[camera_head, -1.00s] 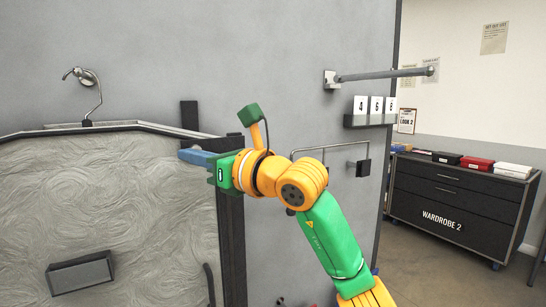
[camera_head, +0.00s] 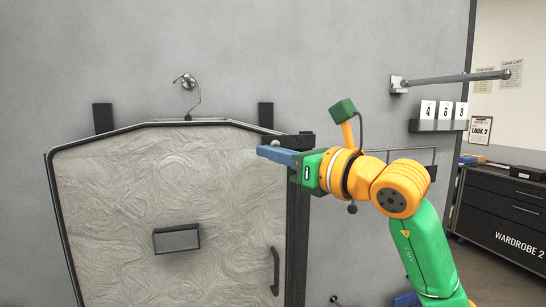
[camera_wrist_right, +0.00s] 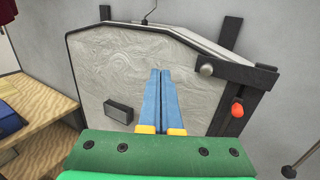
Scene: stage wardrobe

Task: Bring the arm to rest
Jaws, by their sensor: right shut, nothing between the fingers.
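My right gripper (camera_head: 268,153) points left, in front of the upper right corner of a grey swirl-patterned panel (camera_head: 130,185). Its blue fingers are together with nothing between them. In the right wrist view the closed fingers (camera_wrist_right: 165,100) point at the same panel (camera_wrist_right: 140,75). I cannot tell whether the fingertips touch it. The right arm, yellow and green, comes up from the lower right. My left gripper is not in view.
The panel has a dark handle (camera_head: 276,270) and a small grey box (camera_head: 176,239). A hook (camera_head: 190,85) is above it. A rail (camera_head: 450,79), a number-card ledge (camera_head: 437,126) and a dark cabinet (camera_head: 505,215) are at right. A wooden shelf (camera_wrist_right: 50,112) is at left in the wrist view.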

